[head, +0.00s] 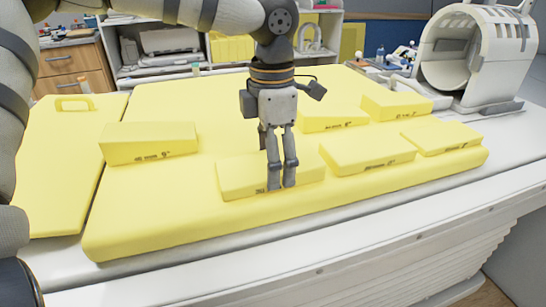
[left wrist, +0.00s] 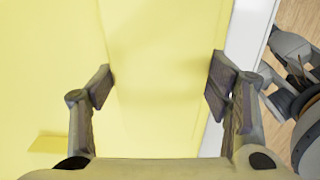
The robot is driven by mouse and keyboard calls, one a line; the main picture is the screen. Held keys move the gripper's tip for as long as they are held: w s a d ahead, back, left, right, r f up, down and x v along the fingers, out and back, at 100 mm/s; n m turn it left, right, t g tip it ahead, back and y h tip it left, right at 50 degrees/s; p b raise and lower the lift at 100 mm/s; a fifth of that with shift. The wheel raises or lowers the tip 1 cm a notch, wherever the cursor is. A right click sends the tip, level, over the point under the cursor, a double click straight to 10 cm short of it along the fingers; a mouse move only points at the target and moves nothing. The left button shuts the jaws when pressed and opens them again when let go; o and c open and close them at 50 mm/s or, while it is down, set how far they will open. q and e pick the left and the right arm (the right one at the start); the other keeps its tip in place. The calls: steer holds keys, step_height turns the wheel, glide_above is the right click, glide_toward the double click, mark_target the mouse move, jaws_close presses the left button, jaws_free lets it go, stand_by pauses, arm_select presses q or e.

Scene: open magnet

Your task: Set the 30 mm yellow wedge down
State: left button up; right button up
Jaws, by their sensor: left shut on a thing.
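My left gripper (head: 281,186) points down in the head view, with its fingers at the near long side of a yellow wedge (head: 236,180). It is shut on this wedge, which lies low at the front of the yellow mat; I cannot tell whether it touches the mat. The printed label is partly hidden by the fingers and unreadable. In the left wrist view the wedge (left wrist: 155,90) fills the space between the two fingers (left wrist: 160,85).
The yellow mat (head: 150,220) lies on a white table. Other yellow wedges (head: 148,143) (head: 366,152) (head: 440,138) (head: 332,120) (head: 396,105) lie left and right of the gripper. A white ring-shaped coil (head: 448,60) stands at the back right. The mat's front left is clear.

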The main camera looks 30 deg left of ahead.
arm_select(q)
steer(key=o, duration=0.9)
step_height(320, 180, up, 12)
steer(key=shift+r, duration=0.1)
